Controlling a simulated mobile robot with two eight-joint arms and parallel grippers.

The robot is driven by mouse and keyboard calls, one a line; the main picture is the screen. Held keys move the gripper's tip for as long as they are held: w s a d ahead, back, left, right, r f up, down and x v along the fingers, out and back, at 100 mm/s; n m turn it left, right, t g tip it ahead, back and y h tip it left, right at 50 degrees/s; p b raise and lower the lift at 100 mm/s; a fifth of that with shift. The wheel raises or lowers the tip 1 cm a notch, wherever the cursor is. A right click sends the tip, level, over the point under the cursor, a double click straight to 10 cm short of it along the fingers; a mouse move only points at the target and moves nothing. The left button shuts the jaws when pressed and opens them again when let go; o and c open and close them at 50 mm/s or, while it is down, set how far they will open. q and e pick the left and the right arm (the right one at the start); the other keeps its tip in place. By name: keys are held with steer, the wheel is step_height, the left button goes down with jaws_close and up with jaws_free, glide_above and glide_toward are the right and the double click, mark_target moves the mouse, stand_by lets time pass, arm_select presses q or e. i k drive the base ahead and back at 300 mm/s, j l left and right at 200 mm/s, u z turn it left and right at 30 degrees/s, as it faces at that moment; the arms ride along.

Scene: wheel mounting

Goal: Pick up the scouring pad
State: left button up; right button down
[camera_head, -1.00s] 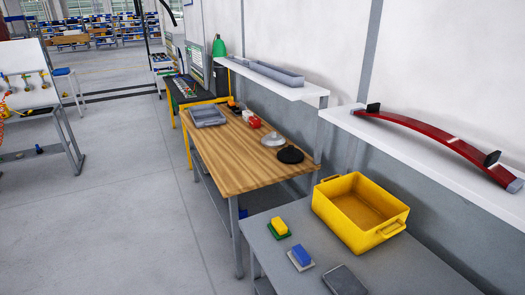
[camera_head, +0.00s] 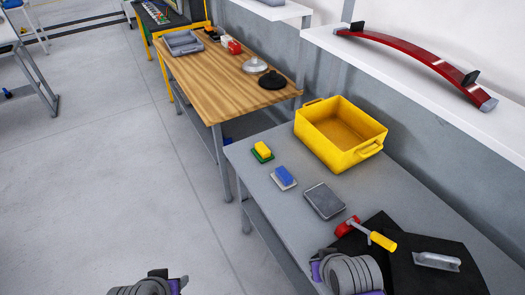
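Small pads lie in a row on the grey table. One has a yellow block on a green base (camera_head: 262,152), and one has a blue block on a light grey base (camera_head: 284,177). A flat dark grey rectangular pad (camera_head: 324,201) lies nearest me. I cannot tell for certain which is the scouring pad; none is held. My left gripper (camera_head: 150,284) shows only partly at the bottom edge, over the floor. My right gripper (camera_head: 350,272) is partly in view at the near end of the table, apart from the pads. The fingers of both are not clear.
A yellow bin (camera_head: 340,135) stands behind the pads. A red roller with a yellow handle (camera_head: 375,238) and a grey-handled tool (camera_head: 436,261) lie on black mats at the right. A wooden table (camera_head: 222,75) stands beyond, a white shelf (camera_head: 400,62) along the wall.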

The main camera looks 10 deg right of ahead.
mark_target(264, 153)
steer(key=z, duration=2.3)
steer(key=u, duration=1.95)
steer(key=i+j+z, duration=0.1)
steer(key=z, duration=0.3)
steer(key=i+j+z, duration=0.1)
steer(key=z, duration=0.35)
steer(key=j+z, duration=0.15)
steer(key=z, duration=0.25)
steer(key=i+j+z, duration=0.1)
steer(key=j+z, duration=0.15)
steer(key=j, duration=0.25)
steer(key=i+j+z, duration=0.1)
steer(key=j+z, duration=0.15)
steer(key=j, duration=0.3)
